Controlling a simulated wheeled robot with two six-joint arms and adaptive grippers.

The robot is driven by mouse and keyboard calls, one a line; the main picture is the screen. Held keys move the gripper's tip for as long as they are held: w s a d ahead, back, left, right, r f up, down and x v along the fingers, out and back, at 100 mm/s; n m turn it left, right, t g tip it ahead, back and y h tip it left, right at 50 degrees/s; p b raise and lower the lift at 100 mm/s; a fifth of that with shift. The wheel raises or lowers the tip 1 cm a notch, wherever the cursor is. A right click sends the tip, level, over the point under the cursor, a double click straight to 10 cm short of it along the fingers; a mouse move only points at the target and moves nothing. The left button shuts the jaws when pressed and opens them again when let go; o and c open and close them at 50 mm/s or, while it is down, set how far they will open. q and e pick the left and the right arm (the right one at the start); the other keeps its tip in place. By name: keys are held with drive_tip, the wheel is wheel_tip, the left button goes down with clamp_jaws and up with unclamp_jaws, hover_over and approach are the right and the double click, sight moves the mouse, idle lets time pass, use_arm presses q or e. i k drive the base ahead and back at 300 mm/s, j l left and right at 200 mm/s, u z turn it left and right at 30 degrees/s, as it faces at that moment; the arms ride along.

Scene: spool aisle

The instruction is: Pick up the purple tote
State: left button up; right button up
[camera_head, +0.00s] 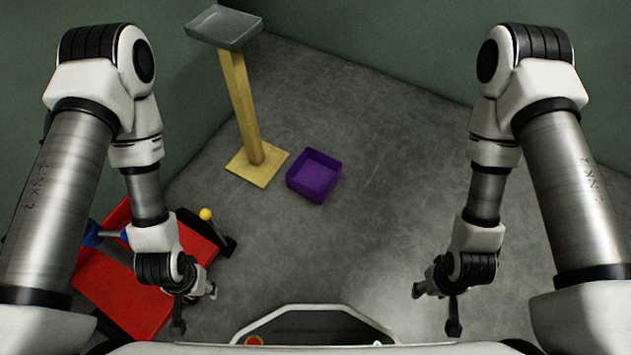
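The purple tote (315,176) is a small open-topped box on the grey floor, near the middle of the head view. It looks empty and sits just right of the base of a yellow post. My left gripper (196,308) hangs low at the left, near a red object and well apart from the tote. My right gripper (436,308) hangs low at the right, over bare floor, also well apart from the tote. Both grippers are small and dark in the picture, and their finger gaps are hard to make out.
A yellow post (243,105) with a square foot and a grey tray top (224,28) stands behind the tote. A red cart-like object (130,285) with blue and yellow knobs is at the lower left. Green walls (400,38) meet behind. The floor (400,200) right of the tote is clear.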

sight(314, 174)
drive_tip(key=i+l+u, duration=0.1)
drive_tip(key=i+l, duration=0.2)
drive_tip(key=i+l+u, duration=0.1)
drive_tip(key=i+l, duration=0.2)
drive_tip(key=l, duration=0.15)
drive_tip(key=i+l, duration=0.25)
drive_tip(key=l, duration=0.2)
drive_tip(key=u, duration=0.05)
